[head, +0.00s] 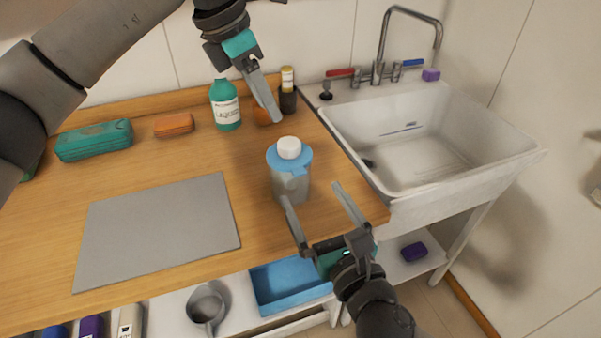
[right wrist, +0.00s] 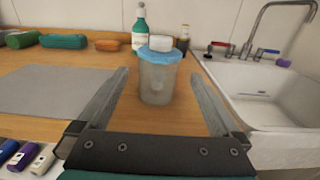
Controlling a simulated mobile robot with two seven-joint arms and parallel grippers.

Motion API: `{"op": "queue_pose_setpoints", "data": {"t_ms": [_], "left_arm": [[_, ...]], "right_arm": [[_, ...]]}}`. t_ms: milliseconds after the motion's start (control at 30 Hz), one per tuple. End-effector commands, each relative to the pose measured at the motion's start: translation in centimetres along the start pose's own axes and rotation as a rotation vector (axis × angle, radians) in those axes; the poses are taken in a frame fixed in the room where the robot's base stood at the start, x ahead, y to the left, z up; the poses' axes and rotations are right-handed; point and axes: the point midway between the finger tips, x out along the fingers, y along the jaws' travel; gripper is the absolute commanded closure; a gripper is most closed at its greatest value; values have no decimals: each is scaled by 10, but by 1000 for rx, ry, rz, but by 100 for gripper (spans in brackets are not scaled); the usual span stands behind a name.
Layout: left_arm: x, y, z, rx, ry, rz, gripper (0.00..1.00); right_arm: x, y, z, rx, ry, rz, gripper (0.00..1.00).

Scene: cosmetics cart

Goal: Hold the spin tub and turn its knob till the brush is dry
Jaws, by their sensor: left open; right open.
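The spin tub (head: 290,183) stands upright on the wooden counter near its right end. It has a translucent grey body, a light blue lid and a white knob (head: 289,147) on top. In the right wrist view the tub (right wrist: 158,82) stands ahead, between the lines of the two fingers. My right gripper (head: 316,192) is open and empty, its fingertips close to the tub's near side. My left gripper (head: 271,103) is above the counter behind the tub, apart from the knob; its fingers overlap in the view. A pale shape shows dimly inside the tub; I cannot tell whether it is the brush.
A green bottle (head: 225,105), a dark holder (head: 287,100) and an orange sponge (head: 174,124) stand behind. A grey mat (head: 158,230) lies left. The sink (head: 400,140) is right. A blue bin (head: 285,284) sits below.

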Motion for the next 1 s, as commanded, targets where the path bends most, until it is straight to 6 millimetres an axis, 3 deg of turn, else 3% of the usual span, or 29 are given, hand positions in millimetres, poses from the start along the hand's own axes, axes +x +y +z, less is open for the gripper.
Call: {"op": "queue_pose_setpoints", "data": {"t_ms": [200, 433, 867, 1000], "left_arm": [[0, 0, 0, 0, 0, 0, 50], [0, 0, 0, 0, 0, 0, 50], [0, 0, 0, 0, 0, 0, 50], [0, 0, 0, 0, 0, 0, 50]], "right_arm": [[36, 0, 0, 2, -1, 0, 0], [63, 0, 0, 2, 0, -1, 0], [73, 0, 0, 1, 1, 0, 0], [73, 0, 0, 1, 1, 0, 12]]}}
